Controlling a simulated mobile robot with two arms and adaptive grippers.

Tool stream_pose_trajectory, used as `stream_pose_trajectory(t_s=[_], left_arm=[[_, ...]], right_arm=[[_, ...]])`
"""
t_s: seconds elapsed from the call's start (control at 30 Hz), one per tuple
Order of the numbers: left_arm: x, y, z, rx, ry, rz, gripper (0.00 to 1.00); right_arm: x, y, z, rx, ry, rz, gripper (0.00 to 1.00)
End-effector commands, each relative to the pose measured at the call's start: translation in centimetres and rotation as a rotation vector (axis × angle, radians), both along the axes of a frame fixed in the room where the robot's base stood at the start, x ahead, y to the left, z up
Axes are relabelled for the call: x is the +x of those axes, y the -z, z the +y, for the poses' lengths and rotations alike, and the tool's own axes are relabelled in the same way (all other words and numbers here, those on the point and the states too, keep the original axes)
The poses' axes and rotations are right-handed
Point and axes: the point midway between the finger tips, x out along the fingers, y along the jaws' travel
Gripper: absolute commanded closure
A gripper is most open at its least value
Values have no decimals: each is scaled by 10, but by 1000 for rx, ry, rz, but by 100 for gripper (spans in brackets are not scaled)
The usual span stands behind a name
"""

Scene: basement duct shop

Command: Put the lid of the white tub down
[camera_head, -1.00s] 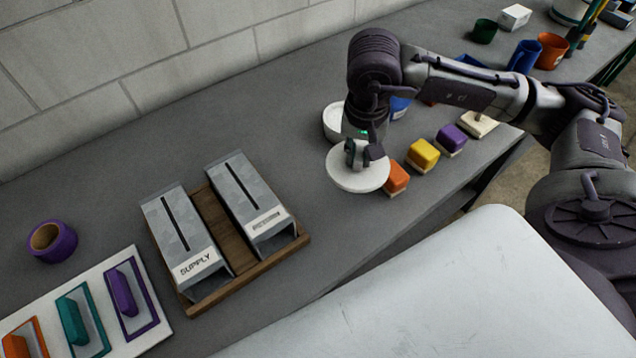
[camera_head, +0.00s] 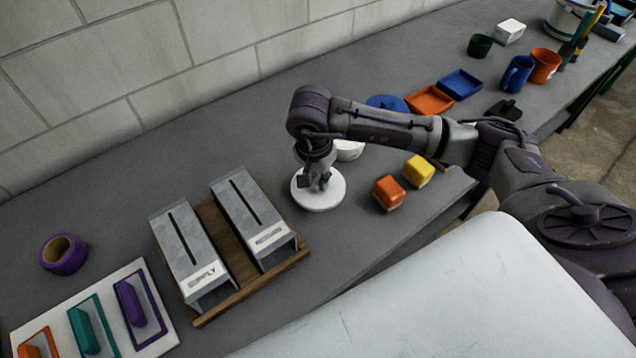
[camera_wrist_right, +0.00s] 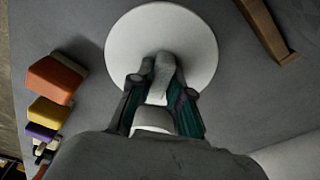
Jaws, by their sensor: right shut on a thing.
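The white round lid (camera_head: 317,196) is in my right gripper (camera_head: 319,183), between the wooden rack and the orange block. My right gripper is shut on the lid's knob from above. In the right wrist view the lid (camera_wrist_right: 190,30) lies flat across the fingers (camera_wrist_right: 160,80), with the knob between them. Whether the lid touches the bench or hovers just above it, I cannot tell. The white tub (camera_head: 350,149) stands behind my right arm, partly hidden by it. My left gripper is not in view.
A wooden rack (camera_head: 204,319) with two grey metal holders stands left of the lid. An orange block (camera_head: 388,192) and a yellow block (camera_head: 418,171) sit to the right. Orange (camera_head: 430,100) and blue (camera_head: 460,84) trays lie farther back. Bare bench (camera_head: 330,245) lies in front of the lid.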

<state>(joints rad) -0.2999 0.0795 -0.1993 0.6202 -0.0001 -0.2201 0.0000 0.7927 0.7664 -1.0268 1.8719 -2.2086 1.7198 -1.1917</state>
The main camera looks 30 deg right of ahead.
Motion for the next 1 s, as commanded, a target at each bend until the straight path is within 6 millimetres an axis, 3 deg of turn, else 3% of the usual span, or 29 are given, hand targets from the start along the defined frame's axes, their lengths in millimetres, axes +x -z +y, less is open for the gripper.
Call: stream_pose_trajectory(t_s=[0.3,0.7,0.73,0.87,1.0], left_arm=[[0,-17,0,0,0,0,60],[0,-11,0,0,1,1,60],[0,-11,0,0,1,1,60],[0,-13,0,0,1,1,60],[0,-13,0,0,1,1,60]], right_arm=[[0,38,1,-1,0,3,100],[0,45,0,-1,-1,1,100],[0,45,0,-1,-1,1,81],[0,43,0,-1,-1,1,59],[0,43,0,-1,-1,2,57]])
